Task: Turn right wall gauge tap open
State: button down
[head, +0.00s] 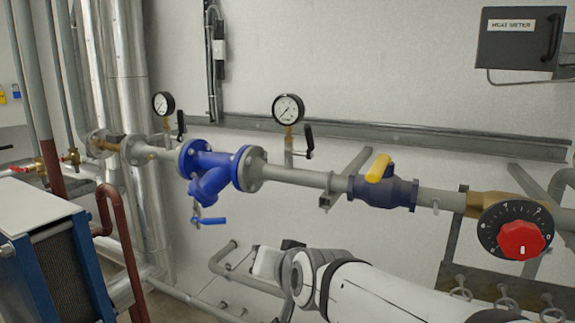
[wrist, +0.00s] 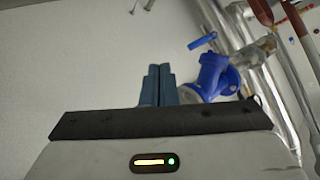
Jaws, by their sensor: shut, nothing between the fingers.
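Two round wall gauges show in the head view. The right gauge (head: 288,109) stands on a stem above the grey pipe, with a black tap lever (head: 308,138) beside its stem on the right. The left gauge (head: 163,103) has its own black lever (head: 181,124). In the wrist view my gripper (wrist: 158,70) has its two blue-grey fingers shut together with nothing between them. Neither gauge shows clearly in the wrist view. In the head view my arm is low in front of the pipe, and the fingers are hidden there. My gripper is apart from the right gauge tap.
A blue strainer (head: 208,172) sits on the pipe below the gauges; it shows in the wrist view (wrist: 214,76). A blue valve with a yellow handle (head: 379,168) and a red knob dial (head: 520,240) lie right. A blue-framed plate unit (head: 75,275) stands left.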

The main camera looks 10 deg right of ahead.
aim_at(310, 139)
jog(key=w+a+r+m+t+h+b, duration=0.25)
jog(key=w+r+m+t+b, duration=0.25)
jog(key=w+r+m+t, duration=0.25)
jog(key=s+d+r+m+h+b, duration=0.2)
jog(key=m+h, duration=0.5)
jog(key=s+d+r+m+h+b, duration=0.2)
jog(key=m+h, duration=0.5)
jog(key=m, duration=0.1)
jog(key=shift+n, duration=0.25)
jog(key=p+x, duration=0.1)
jog(key=x, duration=0.3)
jog(key=p+x, duration=0.2)
jog(key=x, duration=0.2)
jog(key=p+x, duration=0.1)
jog(key=x, duration=0.3)
jog(key=shift+r, duration=0.3)
jog(key=shift+w+d+r+p, duration=0.3)
jog(key=shift+w+d+p, duration=0.1)
jog(key=shift+w, duration=0.1)
jog(key=shift+d, duration=0.1)
jog(key=shift+h, duration=0.25)
